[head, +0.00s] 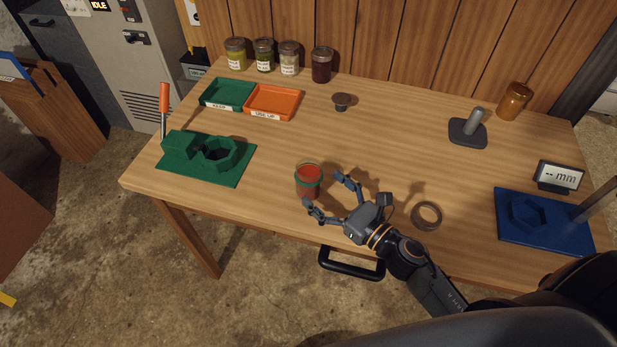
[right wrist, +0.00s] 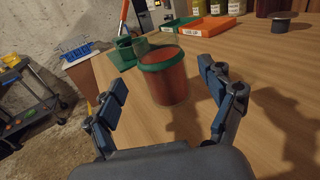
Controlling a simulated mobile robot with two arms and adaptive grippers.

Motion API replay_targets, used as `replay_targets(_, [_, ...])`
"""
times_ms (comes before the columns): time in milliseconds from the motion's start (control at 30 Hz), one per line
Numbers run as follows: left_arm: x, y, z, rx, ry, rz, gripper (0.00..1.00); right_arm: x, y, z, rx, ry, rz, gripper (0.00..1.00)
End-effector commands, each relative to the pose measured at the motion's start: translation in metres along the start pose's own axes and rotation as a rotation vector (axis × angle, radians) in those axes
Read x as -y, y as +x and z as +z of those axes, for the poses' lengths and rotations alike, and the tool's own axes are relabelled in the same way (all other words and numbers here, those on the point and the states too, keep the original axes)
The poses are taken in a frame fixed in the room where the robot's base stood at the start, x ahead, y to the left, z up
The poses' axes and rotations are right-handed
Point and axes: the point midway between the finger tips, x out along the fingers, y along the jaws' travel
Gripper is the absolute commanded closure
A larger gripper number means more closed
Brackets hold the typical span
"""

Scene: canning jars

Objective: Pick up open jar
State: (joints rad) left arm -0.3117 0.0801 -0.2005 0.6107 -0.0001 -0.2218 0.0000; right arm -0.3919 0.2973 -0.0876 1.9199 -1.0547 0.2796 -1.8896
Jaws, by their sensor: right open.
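The open jar (head: 308,184) stands upright near the table's front edge, with red contents and a green band round its upper part. It has no lid on it. In the right wrist view the jar (right wrist: 168,82) stands ahead, between the two fingers and a little beyond their tips. My right gripper (head: 328,198) is open and empty, just right of the jar, with its fingers pointing at it. In the right wrist view the right gripper (right wrist: 168,100) shows its fingers wide apart, one on each side. My left gripper is not in view.
A green fixture (head: 232,165) stands left, with green (head: 206,105) and orange (head: 297,107) trays behind it. Several filled jars (head: 321,65) line the back. A brown ring (head: 440,217) lies right of my gripper. A blue fixture (head: 520,238) is at far right. The table middle is clear.

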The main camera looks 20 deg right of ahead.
Motion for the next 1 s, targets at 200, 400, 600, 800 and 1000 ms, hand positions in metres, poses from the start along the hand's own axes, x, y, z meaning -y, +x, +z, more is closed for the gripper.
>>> replay_targets(200, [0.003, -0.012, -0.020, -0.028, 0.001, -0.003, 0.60, 0.001, 0.018, 0.007, 0.001, -0.001, 0.001, 0.18])
replay_targets(400, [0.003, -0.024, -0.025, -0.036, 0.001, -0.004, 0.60, 0.002, 0.047, 0.009, 0.001, 0.001, 0.000, 0.18])
replay_targets(600, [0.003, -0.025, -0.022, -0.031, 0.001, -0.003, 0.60, 0.002, 0.056, 0.007, 0.000, -0.001, 0.000, 0.18])
replay_targets(800, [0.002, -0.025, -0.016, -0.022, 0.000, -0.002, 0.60, 0.002, 0.056, 0.007, 0.000, 0.000, 0.000, 0.28])
replay_targets(1000, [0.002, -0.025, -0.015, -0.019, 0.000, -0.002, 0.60, 0.002, 0.055, 0.007, 0.000, 0.000, 0.000, 0.69])
